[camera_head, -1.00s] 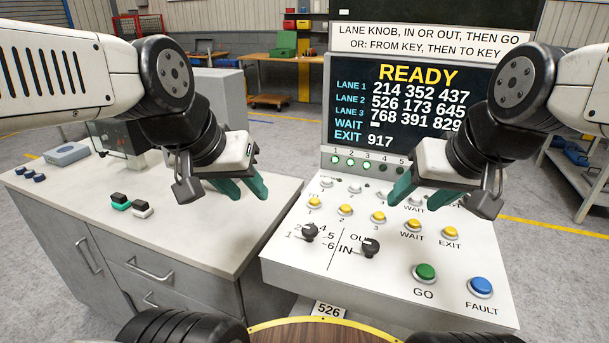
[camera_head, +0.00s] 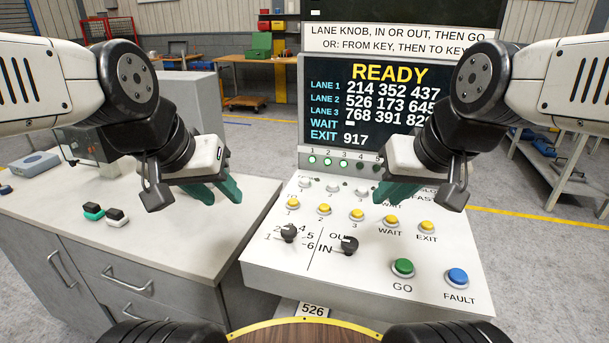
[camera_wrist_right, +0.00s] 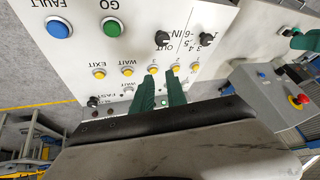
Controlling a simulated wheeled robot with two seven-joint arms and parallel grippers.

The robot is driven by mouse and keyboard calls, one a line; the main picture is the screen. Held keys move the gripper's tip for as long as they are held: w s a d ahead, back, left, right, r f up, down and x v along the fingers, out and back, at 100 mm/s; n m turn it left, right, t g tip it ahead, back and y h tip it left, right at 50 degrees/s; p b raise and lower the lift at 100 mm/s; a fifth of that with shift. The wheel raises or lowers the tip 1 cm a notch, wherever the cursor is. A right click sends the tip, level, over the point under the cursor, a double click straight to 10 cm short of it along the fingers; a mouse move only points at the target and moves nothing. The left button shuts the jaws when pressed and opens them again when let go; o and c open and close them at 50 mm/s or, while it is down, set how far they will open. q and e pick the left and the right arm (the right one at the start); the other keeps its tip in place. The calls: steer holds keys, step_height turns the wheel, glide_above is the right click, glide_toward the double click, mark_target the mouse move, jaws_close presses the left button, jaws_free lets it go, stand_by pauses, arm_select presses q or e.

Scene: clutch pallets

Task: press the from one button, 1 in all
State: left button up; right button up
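The white sloped control panel (camera_head: 262,262) has a row of yellow buttons marked 1, 2, 3, WAIT and EXIT. Yellow button 1 (camera_head: 292,203) is at the left end; it also shows in the right wrist view (camera_wrist_right: 195,67). White button 1 (camera_head: 305,183) is in the row behind, partly hidden by my right gripper further along. I cannot read which row is "from". My right gripper (camera_head: 398,192) is over the panel's back right, empty, its green fingers slightly apart. My left gripper (camera_head: 214,191) hangs over the grey cabinet, empty, fingers slightly apart.
Two black knobs (camera_head: 289,233) (camera_head: 347,245), a green GO button (camera_head: 403,268) and a blue FAULT button (camera_head: 457,278) sit on the panel's front. The screen (camera_head: 330,140) behind reads READY. The cabinet top (camera_head: 190,245) left holds small switches (camera_head: 117,217).

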jaws_close()
stand_by(1.4)
